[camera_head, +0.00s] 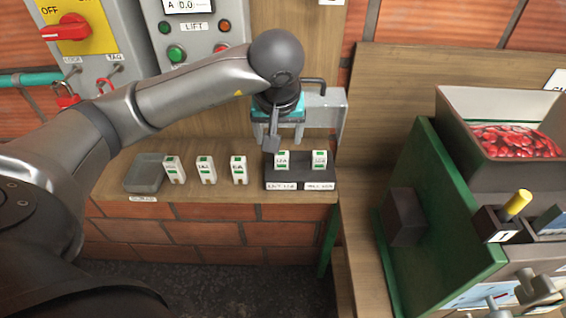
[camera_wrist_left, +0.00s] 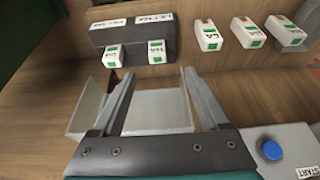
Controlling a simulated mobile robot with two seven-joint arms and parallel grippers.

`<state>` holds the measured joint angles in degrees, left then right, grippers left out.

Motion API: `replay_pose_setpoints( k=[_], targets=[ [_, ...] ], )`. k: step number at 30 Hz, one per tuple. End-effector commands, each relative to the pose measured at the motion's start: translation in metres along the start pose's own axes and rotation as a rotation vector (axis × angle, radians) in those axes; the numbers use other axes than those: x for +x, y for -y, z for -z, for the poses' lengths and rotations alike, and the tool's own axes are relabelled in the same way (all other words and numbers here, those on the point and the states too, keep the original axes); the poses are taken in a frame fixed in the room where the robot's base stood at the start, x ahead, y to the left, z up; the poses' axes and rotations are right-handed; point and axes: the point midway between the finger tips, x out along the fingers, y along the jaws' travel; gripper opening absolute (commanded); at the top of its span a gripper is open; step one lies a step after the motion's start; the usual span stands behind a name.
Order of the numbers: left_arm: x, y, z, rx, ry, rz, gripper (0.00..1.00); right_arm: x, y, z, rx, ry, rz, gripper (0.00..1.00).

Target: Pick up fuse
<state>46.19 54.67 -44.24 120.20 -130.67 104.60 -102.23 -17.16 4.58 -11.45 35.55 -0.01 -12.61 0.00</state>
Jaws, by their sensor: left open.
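Two white fuses with green marks, the left one (camera_head: 281,160) and the right one (camera_head: 319,160), sit upright in a dark fuse holder (camera_head: 300,184) on the wooden shelf. Three similar loose fuses stand in a row to its left: a left one (camera_head: 174,169), a middle one (camera_head: 205,170) and a right one (camera_head: 239,170). Their small ratings are hard to read. My left gripper (camera_head: 271,144) is open and empty, above and just behind the holder's left end. In the wrist view its fingers (camera_wrist_left: 158,76) point towards the holder (camera_wrist_left: 135,35), apart from the fuses. My right gripper is out of view.
A grey tray (camera_head: 146,174) sits at the shelf's left end. A pale grey bracket-like part (camera_head: 327,112) stands behind the holder. The lift control panel (camera_head: 194,45) is on the wall. A green-sided machine (camera_head: 440,215) with red fruit (camera_head: 515,141) stands at the right.

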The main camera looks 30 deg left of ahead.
Motion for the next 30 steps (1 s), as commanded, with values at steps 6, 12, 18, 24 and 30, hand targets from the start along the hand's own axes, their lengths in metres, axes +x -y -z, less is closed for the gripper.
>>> replay_pose_setpoints(
  k=[6, 12, 18, 24, 30],
  targets=[
    [0.038, -0.001, -0.001, -0.001, 0.004, -0.002, 0.78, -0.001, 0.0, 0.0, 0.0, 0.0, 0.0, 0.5],
    [0.051, -0.002, 0.0, -0.002, 0.003, -0.003, 0.78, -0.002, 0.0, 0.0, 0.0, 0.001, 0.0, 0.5],
    [0.076, -0.005, -0.001, -0.003, 0.006, -0.002, 0.78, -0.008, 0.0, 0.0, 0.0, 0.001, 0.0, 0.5],
    [0.097, -0.005, 0.0, -0.002, 0.003, -0.003, 0.78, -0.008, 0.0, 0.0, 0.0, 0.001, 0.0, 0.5],
    [0.099, -0.005, 0.0, -0.001, 0.001, -0.004, 0.78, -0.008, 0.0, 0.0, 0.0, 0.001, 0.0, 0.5]
  ],
)
